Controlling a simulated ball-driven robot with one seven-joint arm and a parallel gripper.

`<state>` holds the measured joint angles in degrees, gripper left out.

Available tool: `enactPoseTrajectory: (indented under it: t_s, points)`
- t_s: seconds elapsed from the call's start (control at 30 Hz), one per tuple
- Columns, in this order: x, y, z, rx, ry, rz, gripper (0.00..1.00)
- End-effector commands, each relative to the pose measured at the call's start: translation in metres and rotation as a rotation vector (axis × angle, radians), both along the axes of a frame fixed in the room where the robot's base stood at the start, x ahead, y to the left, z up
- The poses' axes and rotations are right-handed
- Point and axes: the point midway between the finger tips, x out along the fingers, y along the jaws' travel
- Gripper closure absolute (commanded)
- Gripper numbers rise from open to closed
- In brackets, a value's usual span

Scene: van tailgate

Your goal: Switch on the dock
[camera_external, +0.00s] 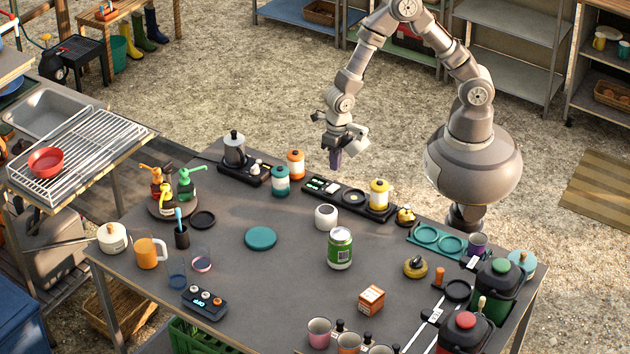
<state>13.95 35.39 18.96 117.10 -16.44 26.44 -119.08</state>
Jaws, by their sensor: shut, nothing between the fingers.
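A long black dock (336,187) lies along the far side of the dark table. Small white parts are at its left end, a dark ring is in its middle, and a yellow canister (379,194) stands at its right end. My gripper (335,167) is shut and points down, with nothing held. In this view it shows just above the dock's left end; I cannot tell the gap or whether it touches. A shorter black base (230,167), with a moka pot (235,149) and small knobs on it, is to the left.
Teal (280,181) and orange (296,164) canisters stand left of my gripper. A white cup (326,216) and a green can (340,248) stand in front of the dock. A control box (205,303) lies at the front left. Bare tabletop surrounds the teal disc (261,238).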

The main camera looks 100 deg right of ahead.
Motion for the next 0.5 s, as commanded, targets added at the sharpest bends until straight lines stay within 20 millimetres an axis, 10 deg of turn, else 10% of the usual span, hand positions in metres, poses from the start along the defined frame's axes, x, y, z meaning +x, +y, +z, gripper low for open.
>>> enactPoseTrajectory:
  t_s: [0.5]
  points:
    - [-0.008, -0.008, 0.076, 0.001, 0.001, -0.001, 1.0]
